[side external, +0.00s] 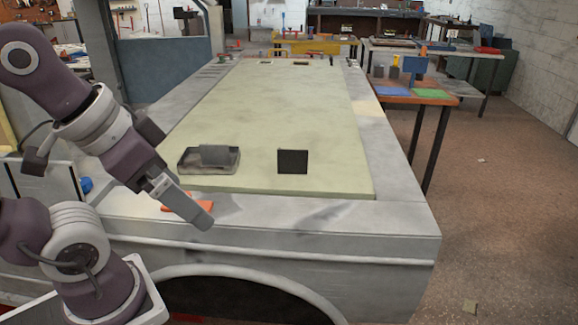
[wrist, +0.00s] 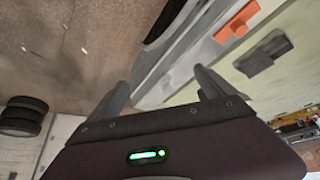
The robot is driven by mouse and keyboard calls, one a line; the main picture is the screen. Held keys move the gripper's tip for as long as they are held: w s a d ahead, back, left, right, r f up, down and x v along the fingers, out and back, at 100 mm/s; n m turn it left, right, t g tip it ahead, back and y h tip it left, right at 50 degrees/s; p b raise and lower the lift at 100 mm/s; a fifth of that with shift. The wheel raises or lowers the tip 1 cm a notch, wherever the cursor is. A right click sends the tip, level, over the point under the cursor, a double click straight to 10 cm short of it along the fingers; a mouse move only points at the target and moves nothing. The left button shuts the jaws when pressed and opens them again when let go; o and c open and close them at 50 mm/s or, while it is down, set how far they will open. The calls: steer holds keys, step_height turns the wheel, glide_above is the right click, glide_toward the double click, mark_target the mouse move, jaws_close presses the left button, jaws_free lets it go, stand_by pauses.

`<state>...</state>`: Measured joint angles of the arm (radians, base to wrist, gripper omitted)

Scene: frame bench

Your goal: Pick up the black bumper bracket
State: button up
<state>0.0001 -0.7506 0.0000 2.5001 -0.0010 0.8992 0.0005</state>
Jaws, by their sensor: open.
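A black, square, plate-like piece (side external: 292,161), which looks like the bumper bracket, stands upright on the pale green bench top near its front edge. A shallow metal tray (side external: 184,169) lies to its left with a grey block (side external: 215,155) in or against it. My gripper (side external: 206,222) points down and right at the front edge of the bench, left of and nearer than the black piece, apart from it. In the wrist view my gripper (wrist: 162,88) is open with nothing between its fingers. I cannot make out the black piece in that view.
An orange-red item (side external: 188,203) lies on the grey bench rim beside my gripper; it also shows in the wrist view (wrist: 240,25). A blue knob (side external: 87,185) is at the left.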

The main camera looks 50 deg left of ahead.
stand_by(0.3)
steer(key=c, duration=1.4)
steer(key=n+t+h, duration=0.4)
steer(key=n+h, duration=0.5)
steer(key=n, duration=1.8)
glide_above(298, 172)
steer(key=s+a, duration=0.7)
steer(key=s, duration=0.1)
step_height(298, 172, down, 9)
steer(key=x, duration=1.1)
steer(key=shift+w+f, duration=0.15)
steer(key=shift+w, duration=0.35)
